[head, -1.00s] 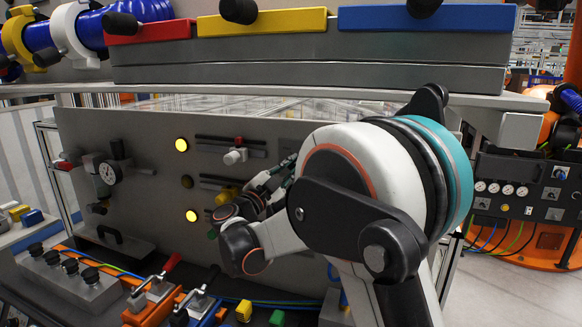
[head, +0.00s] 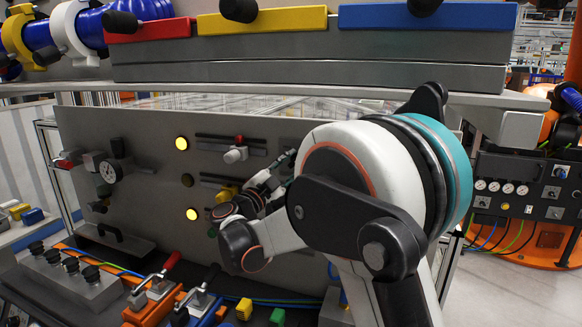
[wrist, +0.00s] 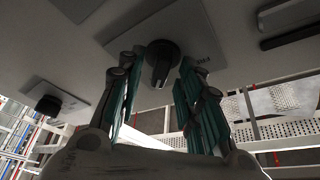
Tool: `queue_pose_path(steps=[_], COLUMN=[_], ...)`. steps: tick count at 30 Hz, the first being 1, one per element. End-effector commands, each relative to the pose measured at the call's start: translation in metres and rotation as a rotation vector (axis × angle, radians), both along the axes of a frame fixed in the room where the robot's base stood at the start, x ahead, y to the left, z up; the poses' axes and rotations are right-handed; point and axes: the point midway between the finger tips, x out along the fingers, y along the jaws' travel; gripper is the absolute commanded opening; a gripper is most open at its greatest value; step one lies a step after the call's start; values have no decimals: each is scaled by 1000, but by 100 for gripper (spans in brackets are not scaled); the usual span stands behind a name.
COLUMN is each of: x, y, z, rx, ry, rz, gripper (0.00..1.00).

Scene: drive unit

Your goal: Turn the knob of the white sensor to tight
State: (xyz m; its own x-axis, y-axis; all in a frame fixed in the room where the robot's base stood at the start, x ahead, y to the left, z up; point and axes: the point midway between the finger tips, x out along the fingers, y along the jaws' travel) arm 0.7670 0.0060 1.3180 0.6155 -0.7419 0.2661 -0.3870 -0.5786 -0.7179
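In the wrist view a black knob (wrist: 161,62) sits on a grey square plate (wrist: 125,38) with small unreadable print. My gripper (wrist: 157,66) is open, with one teal-lined finger on each side of the knob. A gap shows beside the knob, and I see no clear contact. In the head view my gripper (head: 283,172) is close to the grey panel, partly hidden by my own arm, and the knob is hidden there.
A second black knob (wrist: 47,104) is at left in the wrist view. A shelf edge (head: 300,89) overhangs the panel.

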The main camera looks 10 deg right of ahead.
Motion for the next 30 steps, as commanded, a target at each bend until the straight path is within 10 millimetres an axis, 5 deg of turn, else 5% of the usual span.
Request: queue_pose_path(steps=[18,30], x=[-60,-74], y=[74,89], z=[-26,-32], rx=[0,0], ry=[0,0], rz=[4,0], gripper=[33,33])
